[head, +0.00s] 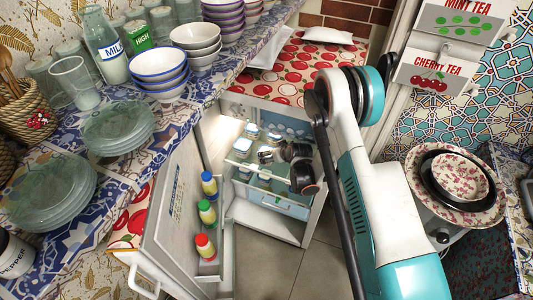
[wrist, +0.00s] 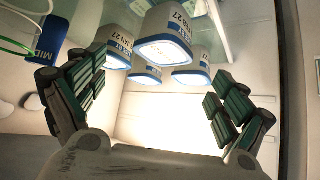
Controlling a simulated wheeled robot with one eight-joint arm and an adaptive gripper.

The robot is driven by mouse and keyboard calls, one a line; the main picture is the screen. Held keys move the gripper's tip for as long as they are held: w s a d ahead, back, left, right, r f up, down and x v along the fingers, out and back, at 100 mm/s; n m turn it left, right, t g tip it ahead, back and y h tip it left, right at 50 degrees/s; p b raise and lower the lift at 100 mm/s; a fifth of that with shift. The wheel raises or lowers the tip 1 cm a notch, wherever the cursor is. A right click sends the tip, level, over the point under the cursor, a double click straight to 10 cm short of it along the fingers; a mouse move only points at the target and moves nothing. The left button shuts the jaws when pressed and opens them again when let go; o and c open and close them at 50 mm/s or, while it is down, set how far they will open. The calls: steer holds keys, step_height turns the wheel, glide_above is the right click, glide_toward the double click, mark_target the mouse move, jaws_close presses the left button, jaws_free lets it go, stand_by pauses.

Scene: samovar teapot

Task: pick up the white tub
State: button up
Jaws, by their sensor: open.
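Several white tubs with blue edges and date labels are inside the open fridge (head: 290,228). In the wrist view the largest tub (wrist: 164,38) is ahead between the fingers, toward the top. Other tubs stand around it, one on the left (wrist: 117,48) and one on the right (wrist: 194,68). In the head view small tubs (head: 252,131) show on the fridge shelf. My gripper (wrist: 160,72) is open and empty, its fingers spread wide. In the head view my gripper (head: 272,154) reaches into the fridge beside the tubs. Which tub is meant cannot be told.
The open fridge door (head: 165,235) holds bottles with red, green and blue caps, such as the red-capped bottle (head: 205,247). Fridge walls and shelves leave narrow room around my gripper. A counter with plates (head: 45,190) and bowls (head: 160,75) is at left.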

steer(key=x, duration=0.4)
steer(key=shift+f+b, duration=0.2)
steer(key=shift+b, duration=0.15)
steer(key=shift+a+b+x, duration=0.15)
steer(key=shift+b+x, duration=0.55)
steer(key=shift+x, duration=0.7)
steer(key=shift+a+b+x, duration=0.15)
steer(key=shift+b+x, duration=0.55)
steer(key=shift+x, duration=0.65)
steer(key=shift+s+r, duration=0.1)
steer(key=shift+s, duration=0.05)
steer(key=c, duration=1.1)
